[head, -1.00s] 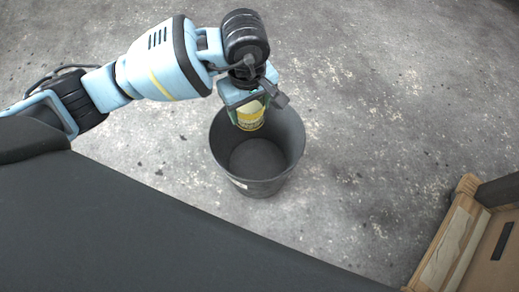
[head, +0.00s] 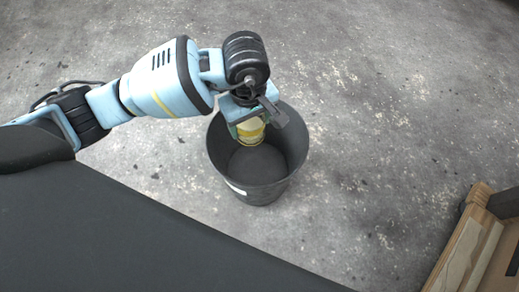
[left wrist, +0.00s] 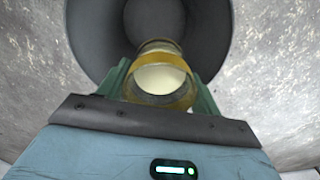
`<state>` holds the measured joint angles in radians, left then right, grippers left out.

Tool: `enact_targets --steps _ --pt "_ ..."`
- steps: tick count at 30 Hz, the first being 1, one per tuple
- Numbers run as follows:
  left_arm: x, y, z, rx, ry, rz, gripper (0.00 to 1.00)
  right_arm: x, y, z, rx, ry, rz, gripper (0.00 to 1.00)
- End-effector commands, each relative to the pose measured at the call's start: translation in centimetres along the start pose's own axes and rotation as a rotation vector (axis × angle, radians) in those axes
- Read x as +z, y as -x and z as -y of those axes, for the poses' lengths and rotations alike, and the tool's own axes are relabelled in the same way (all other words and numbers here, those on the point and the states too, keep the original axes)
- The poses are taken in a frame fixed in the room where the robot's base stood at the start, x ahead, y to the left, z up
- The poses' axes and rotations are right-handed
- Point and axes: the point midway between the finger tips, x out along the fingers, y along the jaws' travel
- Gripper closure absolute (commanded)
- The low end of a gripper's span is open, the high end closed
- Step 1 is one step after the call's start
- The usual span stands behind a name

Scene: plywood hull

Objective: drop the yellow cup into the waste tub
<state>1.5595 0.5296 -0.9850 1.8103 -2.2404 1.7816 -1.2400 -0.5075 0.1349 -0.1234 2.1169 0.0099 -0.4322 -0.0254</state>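The yellow cup (head: 250,130) has a pale band and is held by my left gripper (head: 248,126) over the dark waste tub (head: 286,172). In the left wrist view the cup (left wrist: 160,85) sits between the two green fingers of my left gripper (left wrist: 160,82), with its open end towards the camera. The tub's wall (left wrist: 88,30) shows behind the cup in that view. The tub stands upright on the floor, and its bottom looks empty where it shows. My right gripper is not in view.
A wooden structure (head: 470,245) stands at the lower right. The grey concrete floor (head: 390,100) around the tub is clear. A large dark surface of my own body fills the lower left.

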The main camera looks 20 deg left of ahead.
Motion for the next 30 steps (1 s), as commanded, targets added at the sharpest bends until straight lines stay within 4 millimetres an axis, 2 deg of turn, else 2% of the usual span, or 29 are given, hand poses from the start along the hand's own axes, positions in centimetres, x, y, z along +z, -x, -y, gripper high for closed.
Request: enact_targets --steps 1,5,14,17,24,30 --pt "0.0 0.0 0.0 0.0 0.0 0.0 0.28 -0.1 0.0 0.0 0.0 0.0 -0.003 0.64" --pt "0.0 0.0 0.0 0.0 0.0 0.0 0.13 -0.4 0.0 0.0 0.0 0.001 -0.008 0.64" --pt "0.0 0.2 0.0 0.0 0.0 -0.001 0.13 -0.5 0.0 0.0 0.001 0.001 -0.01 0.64" --pt "-0.1 1.3 0.0 0.002 0.0 -0.002 0.13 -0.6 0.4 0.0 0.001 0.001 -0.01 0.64" --pt "-0.1 5.2 0.0 0.003 0.0 -0.003 0.13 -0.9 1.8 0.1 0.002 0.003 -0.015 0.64" --pt "0.0 7.4 0.0 0.001 -0.001 -0.002 0.13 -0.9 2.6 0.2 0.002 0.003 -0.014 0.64"
